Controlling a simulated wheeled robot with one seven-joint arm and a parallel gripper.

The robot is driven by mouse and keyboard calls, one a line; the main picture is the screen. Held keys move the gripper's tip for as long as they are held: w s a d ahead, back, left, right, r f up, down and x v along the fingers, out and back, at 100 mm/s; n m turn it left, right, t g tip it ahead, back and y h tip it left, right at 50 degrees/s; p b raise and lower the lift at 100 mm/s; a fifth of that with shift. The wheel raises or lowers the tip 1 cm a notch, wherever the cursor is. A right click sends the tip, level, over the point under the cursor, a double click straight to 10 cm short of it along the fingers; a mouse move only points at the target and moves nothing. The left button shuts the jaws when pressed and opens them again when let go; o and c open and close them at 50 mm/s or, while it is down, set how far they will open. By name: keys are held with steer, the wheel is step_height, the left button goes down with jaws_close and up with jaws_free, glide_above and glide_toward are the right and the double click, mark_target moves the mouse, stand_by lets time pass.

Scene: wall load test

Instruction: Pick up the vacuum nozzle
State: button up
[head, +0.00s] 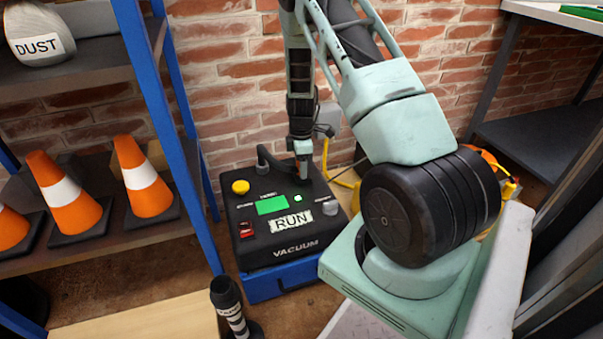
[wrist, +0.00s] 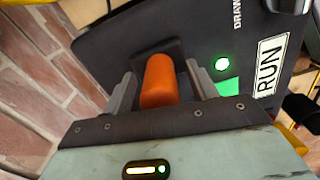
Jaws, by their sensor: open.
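The black vacuum unit (head: 285,225) stands on a blue base by the brick wall, with a RUN label and a lit green display on top. My gripper (head: 303,172) is low over its back part, pointing down. In the wrist view, my gripper (wrist: 163,88) is open, with a finger on each side of an orange cylinder (wrist: 159,80) near the unit's dark top. I cannot tell whether the fingers touch it. A black flared tube with a striped label (head: 228,300) stands at the bottom of the head view. I cannot tell which part is the nozzle.
A blue-framed shelf (head: 155,90) with orange cones (head: 142,180) and a DUST container (head: 38,35) stands at left. A yellow cable (head: 340,180) runs by the wall behind the unit. A dark-legged bench (head: 495,80) is at right. A wooden board (head: 140,325) lies in front.

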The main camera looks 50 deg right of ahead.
steer(key=c, duration=1.3)
steer(key=shift+o, duration=0.3)
steer(key=shift+r, duration=0.15)
step_height(320, 180, up, 10)
steer(key=p, duration=0.4)
